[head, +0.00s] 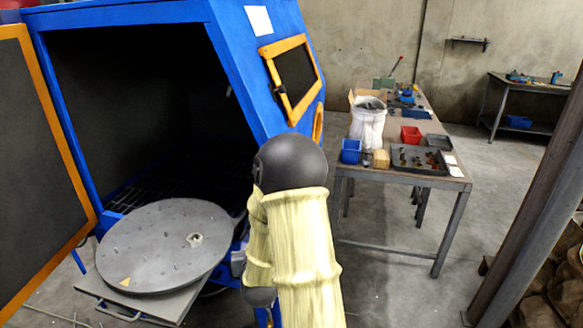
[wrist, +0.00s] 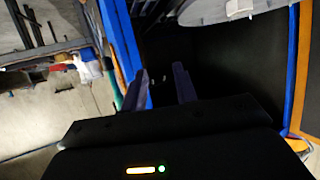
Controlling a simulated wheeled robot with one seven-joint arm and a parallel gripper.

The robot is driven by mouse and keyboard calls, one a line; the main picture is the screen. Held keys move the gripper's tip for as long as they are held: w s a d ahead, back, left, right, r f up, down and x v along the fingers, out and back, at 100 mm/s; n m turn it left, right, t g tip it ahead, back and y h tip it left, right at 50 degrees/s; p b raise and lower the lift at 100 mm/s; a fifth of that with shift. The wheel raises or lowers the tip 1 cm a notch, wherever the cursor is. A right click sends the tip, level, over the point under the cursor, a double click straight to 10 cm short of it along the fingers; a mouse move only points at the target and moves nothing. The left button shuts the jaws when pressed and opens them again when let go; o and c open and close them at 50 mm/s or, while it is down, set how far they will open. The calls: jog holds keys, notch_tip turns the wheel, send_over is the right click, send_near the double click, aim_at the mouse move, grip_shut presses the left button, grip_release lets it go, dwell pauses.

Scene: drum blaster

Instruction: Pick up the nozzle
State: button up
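A small pale piece with a dark hole (head: 195,240), possibly the nozzle, sits on the round grey turntable (head: 150,255) in front of the open blue cabinet. A pale piece (wrist: 239,8) also shows on the turntable's edge at the top of the wrist view. My gripper (wrist: 160,72) has its two dark fingers apart with nothing visible between them. In the wrist view, it is below and left of the pale piece, apart from it. In the head view my sleeved arm hides the gripper.
The blue cabinet (head: 225,45) has its orange-edged door (head: 40,150) open at left. Grey floor between bench and right-hand post (head: 525,205) is clear.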

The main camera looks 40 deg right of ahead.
jog(key=s+d+r+m+h+p, duration=0.3)
jog(key=d+r+h+p, duration=0.3)
jog(key=d+r, duration=0.3)
jog(key=shift+r+m+t+h, duration=0.2)
jog(key=shift+m+t+h, duration=0.1)
jog(key=shift+t, duration=0.1)
